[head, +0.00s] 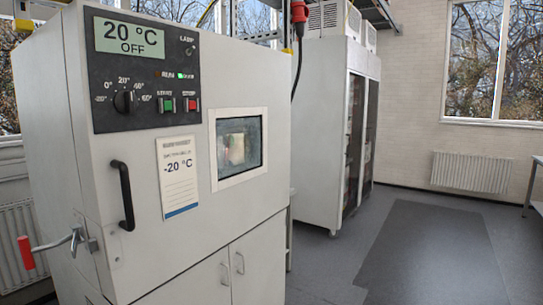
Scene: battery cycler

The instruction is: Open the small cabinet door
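A large off-white test cabinet (260,195) fills the left half of the head view. Its upper door has a small framed window (239,147) and a black vertical bar handle (123,195), and looks closed. A metal lever latch (75,239) with a red grip (26,252) sticks out at its left edge. Below are two small cabinet doors, the left one (200,287) and the right one (262,262), each with a thin metal handle near their shared seam. Both look shut; their lower parts are cut off. Neither of my grippers is in view.
A dark control panel (145,72) reads 20 °C OFF, above a paper label reading -20 °C (178,176). A tall white cabinet with dark glass doors (330,120) stands behind. Grey floor (330,260) is open to the right, with a darker mat (430,250).

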